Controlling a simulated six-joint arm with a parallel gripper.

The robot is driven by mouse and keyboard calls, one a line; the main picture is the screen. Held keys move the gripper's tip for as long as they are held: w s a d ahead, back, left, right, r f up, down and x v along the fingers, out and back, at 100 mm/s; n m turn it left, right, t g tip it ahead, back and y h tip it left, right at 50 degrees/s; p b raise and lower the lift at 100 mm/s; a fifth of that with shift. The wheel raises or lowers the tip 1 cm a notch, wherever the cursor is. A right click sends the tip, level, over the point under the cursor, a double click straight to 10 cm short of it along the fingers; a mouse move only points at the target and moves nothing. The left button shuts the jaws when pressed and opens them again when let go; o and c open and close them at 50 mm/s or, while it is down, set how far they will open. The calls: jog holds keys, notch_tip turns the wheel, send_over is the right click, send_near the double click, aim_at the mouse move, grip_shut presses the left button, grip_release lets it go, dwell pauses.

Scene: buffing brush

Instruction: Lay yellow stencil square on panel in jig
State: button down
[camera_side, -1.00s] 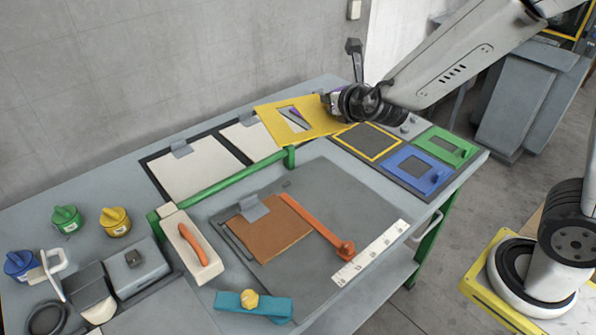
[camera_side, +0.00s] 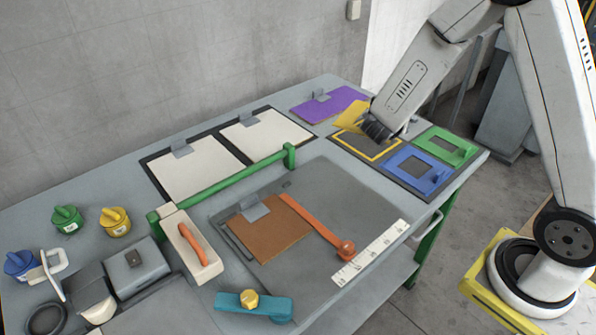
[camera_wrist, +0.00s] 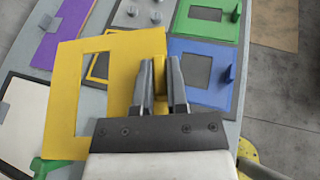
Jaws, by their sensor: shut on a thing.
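My gripper (camera_side: 374,130) is shut on the tab of the yellow stencil square (camera_side: 350,114) and holds it above the back right of the table. In the side view, the stencil looks tilted and is partly hidden behind my gripper. In the wrist view, the yellow stencil (camera_wrist: 62,110) extends left of my gripper (camera_wrist: 160,85), with a rectangular window through it. The brown panel (camera_side: 270,235) lies in the jig at the table's middle, with a grey clip (camera_side: 253,208) at its back edge. My gripper is well apart from it.
An orange bar (camera_side: 318,222) lies along the panel's right side, with a green rail (camera_side: 225,183) behind. The yellow-outlined slot (camera_side: 372,155) is empty beside the blue (camera_side: 417,168) and green (camera_side: 446,146) stencils. White boards (camera_side: 200,165) and a purple board (camera_side: 325,105) lie at the back.

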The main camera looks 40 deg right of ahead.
jog(key=s+d+f+m+g, duration=0.3)
jog(key=s+g, duration=0.1)
jog(key=shift+s+d+m+h, duration=0.3)
jog(key=shift+s, duration=0.1)
send_over(383, 150)
jog(key=shift+s+a+f, duration=0.1)
jog(key=shift+s+f, duration=0.1)
jog(key=shift+f, duration=1.95)
jog(key=shift+s+f, duration=0.2)
jog(key=shift+f, duration=1.95)
jog(key=shift+w+d+f, duration=0.25)
jog(key=shift+w+f, duration=0.2)
jog(key=shift+f, duration=1.55)
jog(key=shift+f, duration=0.1)
